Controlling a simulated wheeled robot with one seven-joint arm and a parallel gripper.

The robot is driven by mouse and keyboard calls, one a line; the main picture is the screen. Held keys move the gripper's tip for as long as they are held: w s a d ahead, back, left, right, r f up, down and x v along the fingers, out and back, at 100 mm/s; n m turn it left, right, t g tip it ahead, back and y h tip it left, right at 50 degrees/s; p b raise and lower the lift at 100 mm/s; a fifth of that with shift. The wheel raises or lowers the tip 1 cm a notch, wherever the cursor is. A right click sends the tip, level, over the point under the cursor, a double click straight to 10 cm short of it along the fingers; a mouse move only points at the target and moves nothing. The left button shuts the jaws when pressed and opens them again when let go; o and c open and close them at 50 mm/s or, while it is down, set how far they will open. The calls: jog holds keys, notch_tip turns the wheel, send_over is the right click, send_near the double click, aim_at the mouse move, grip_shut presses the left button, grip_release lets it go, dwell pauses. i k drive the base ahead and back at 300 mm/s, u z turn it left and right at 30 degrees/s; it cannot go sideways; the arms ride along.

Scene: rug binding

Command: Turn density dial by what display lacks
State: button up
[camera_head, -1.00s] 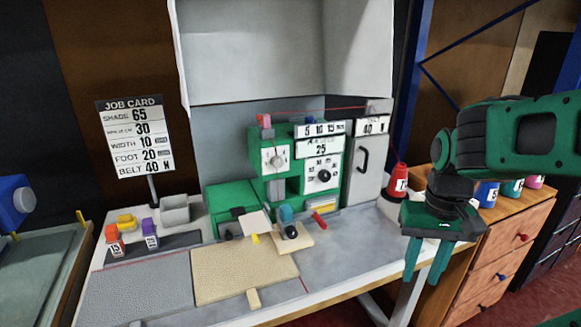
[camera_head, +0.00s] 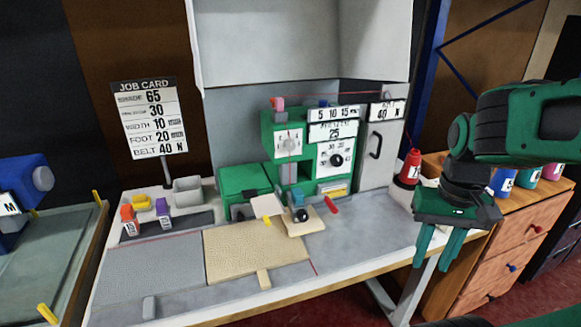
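The green binding machine (camera_head: 268,134) stands at the back of the table. Its density dial appears to be the white plate with a black knob (camera_head: 337,160), below a display (camera_head: 333,131) reading 25. A second dial (camera_head: 288,143) with a pale knob sits to its left. The job card (camera_head: 150,118) stands at the left; its second line reads 30, its label too small to read surely. My gripper (camera_head: 438,250) hangs at the right, fingers down and apart, empty, in front of the table's right end and well away from the dial.
A tan rug (camera_head: 232,257) lies on the table front. A red bottle (camera_head: 410,168) stands at the table's right end, near my gripper. A wooden drawer cabinet (camera_head: 515,245) stands at the right. The grey tabletop (camera_head: 365,232) right of the rug is clear.

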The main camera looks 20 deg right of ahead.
aim_at(336, 160)
jog(key=z, duration=1.9)
jog(key=k, duration=0.85)
jog(key=u, duration=0.25)
jog(key=i, duration=0.5)
